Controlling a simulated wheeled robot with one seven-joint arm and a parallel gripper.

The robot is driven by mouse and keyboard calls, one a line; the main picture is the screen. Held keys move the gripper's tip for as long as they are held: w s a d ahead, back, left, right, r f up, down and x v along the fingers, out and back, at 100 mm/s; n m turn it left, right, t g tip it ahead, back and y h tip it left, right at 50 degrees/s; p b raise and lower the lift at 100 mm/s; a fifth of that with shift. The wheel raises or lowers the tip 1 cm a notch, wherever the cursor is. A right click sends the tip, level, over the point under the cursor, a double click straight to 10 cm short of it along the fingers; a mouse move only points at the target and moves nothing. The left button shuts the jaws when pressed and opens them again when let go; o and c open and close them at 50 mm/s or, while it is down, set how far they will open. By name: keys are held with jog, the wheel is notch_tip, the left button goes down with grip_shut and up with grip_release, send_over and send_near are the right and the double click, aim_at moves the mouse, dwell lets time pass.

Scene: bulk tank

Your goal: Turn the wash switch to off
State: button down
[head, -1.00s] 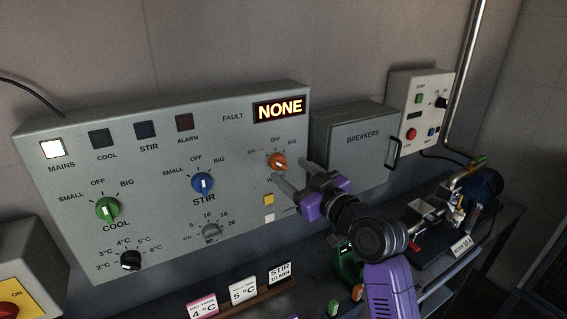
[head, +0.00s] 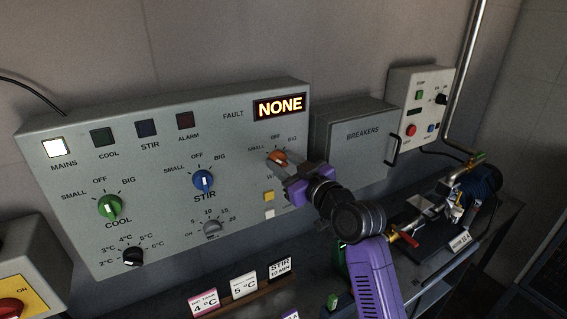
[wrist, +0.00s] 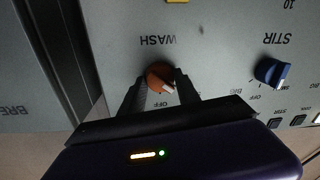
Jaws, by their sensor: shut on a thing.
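The wash switch (head: 277,157) is an orange knob at the right of the grey control panel, with SMALL, OFF and BIG marked around it. My gripper (head: 273,166) reaches it from the lower right and is shut on it. In the wrist view the orange knob (wrist: 158,76) sits between the two dark fingers (wrist: 161,92). The upside-down WASH label shows above it and OFF below it. Its white pointer mark slants to the lower right there, a little to the side of the OFF label. In the head view my fingers hide part of the knob.
The blue STIR knob (head: 203,181) and green COOL knob (head: 109,207) are to the left. A yellow square button (head: 268,196) is just below the wash switch. The grey breakers box (head: 360,146) stands close on the right. Label cards (head: 244,286) stand on a rail below.

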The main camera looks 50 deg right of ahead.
jog(key=shift+m, duration=0.4)
jog(key=m+p, duration=0.1)
jog(key=m, duration=0.3)
jog(key=shift+m, duration=0.4)
jog(key=m+p, duration=0.1)
jog(key=m, duration=0.3)
jog(key=shift+f+t, duration=0.1)
jog(key=shift+t, duration=0.2)
jog(key=shift+m, duration=0.4)
jog(key=c, duration=0.9)
grip_release()
jog(key=shift+s, duration=0.15)
